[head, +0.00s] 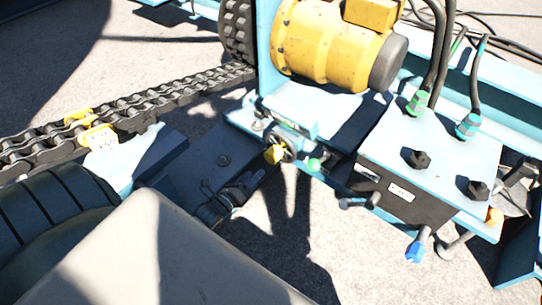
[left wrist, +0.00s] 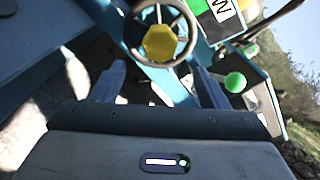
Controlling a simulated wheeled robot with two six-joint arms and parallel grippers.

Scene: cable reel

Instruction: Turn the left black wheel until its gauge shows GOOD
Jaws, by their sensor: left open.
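A small dark handwheel (head: 289,140) with a yellow hub (head: 274,154) is mounted below the yellow motor, on the blue frame. In the left wrist view the wheel's rim (left wrist: 130,28) and yellow hub (left wrist: 160,42) show close up, just beyond my fingers. My left gripper (head: 250,180) is just below and left of the wheel. In the left wrist view my left gripper (left wrist: 160,85) is open, its two fingers spread and apart from the wheel, with nothing between them. A green-and-white panel (left wrist: 222,10) with a partly cut-off letter is beside the wheel; its full reading cannot be told.
A green ball knob (left wrist: 235,82) is right of my fingers. A yellow motor (head: 325,45) stands above the wheel. A blue-topped box (head: 440,140) with black knobs and hoses is at right. A heavy chain (head: 130,110) runs at left. Bare ground shows below the wheel.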

